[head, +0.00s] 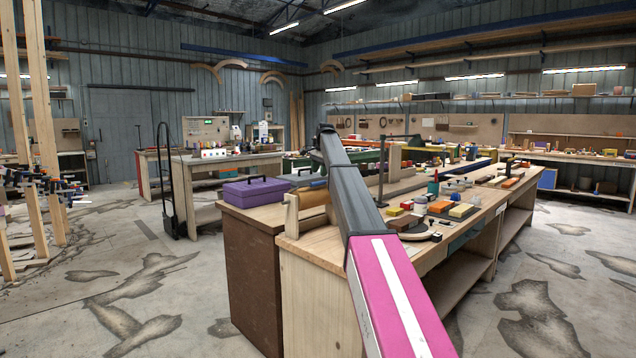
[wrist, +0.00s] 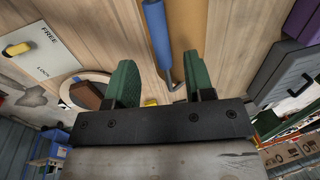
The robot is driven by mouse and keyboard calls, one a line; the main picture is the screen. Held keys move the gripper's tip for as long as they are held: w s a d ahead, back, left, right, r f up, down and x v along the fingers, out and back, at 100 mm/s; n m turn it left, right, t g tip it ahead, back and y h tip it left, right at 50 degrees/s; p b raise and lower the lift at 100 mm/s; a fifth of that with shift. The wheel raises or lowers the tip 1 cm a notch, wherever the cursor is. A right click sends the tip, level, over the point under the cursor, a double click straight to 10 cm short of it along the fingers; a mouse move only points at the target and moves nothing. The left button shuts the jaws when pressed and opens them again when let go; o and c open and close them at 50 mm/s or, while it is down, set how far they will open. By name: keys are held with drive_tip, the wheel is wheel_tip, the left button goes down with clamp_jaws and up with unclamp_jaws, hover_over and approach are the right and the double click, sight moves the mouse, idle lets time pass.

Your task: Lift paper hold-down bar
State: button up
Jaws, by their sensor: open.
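In the wrist view, a blue round bar (wrist: 156,30) with a thin grey bent end lies over a strip of brown paper (wrist: 190,30); it looks like the paper hold-down bar. My gripper (wrist: 161,78) is open, with green fingers at either side of the bar's lower end. Nothing is visibly clamped, and I cannot tell the height gap. In the head view, my arm hides the gripper, and I cannot pick out the bar.
A purple toolbox (head: 257,191) stands at the near left of the workbench (head: 303,244). Colored blocks (head: 458,211) and small items crowd the bench right of my arm. A brown wedge (wrist: 86,95) and a dark grey box (wrist: 285,72) flank my gripper.

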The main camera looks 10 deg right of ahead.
sight(312, 186)
drive_tip(key=f, duration=0.5)
drive_tip(key=shift+w+a+f, duration=0.15)
drive_tip(key=shift+w+a, duration=0.15)
drive_tip(key=shift+w, duration=0.1)
clamp_jaws()
